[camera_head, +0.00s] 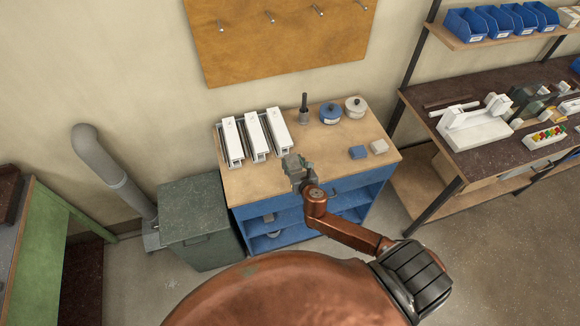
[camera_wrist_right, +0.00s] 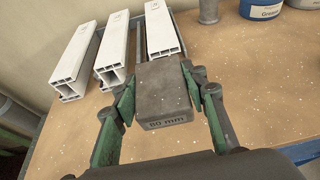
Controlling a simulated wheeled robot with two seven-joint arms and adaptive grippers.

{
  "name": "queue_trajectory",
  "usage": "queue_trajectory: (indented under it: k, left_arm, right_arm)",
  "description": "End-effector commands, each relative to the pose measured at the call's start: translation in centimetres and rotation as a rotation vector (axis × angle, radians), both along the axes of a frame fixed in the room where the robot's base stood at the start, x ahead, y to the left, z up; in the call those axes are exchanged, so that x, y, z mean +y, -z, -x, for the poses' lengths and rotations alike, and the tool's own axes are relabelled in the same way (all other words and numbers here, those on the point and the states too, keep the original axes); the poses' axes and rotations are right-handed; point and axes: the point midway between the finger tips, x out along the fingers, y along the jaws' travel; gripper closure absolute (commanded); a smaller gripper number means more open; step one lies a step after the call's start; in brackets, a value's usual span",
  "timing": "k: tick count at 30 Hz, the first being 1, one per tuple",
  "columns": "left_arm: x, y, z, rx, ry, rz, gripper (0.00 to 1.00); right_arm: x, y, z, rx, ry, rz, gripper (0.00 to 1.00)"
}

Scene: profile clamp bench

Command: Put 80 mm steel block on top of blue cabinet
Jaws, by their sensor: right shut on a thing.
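The 80 mm steel block (camera_wrist_right: 162,88) is a dark grey block with "80 mm" marked on its near face. In the right wrist view it sits between the two green fingers of my right gripper (camera_wrist_right: 160,92), which is shut on it. In the head view my right gripper (camera_head: 297,172) is over the front middle of the blue cabinet (camera_head: 345,184), and the block (camera_head: 290,161) shows at its tip. The cabinet has a wooden top and open blue shelves. I cannot tell whether the block touches the top or hangs just above it. My left gripper is not in view.
White profiles (camera_head: 254,136) in clamps stand at the back left of the top. The front left is clear.

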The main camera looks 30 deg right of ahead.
Motion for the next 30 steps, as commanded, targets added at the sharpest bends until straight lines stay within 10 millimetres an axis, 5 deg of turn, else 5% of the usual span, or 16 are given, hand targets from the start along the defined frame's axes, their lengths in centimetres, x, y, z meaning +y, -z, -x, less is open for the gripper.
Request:
queue_trajectory:
  k: [7, 18, 30]
  left_arm:
    - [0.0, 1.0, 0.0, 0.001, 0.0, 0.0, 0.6]
    - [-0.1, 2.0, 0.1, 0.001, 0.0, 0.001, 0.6]
    - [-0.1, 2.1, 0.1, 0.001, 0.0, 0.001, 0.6]
  right_arm:
    - [-0.6, 3.6, -2.7, 0.0, 0.0, -0.001, 1.0]
    - [-0.8, 7.2, -3.5, 0.003, 0.003, -0.002, 1.0]
    - [-0.7, 7.7, -3.6, 0.001, -0.001, -0.001, 1.0]
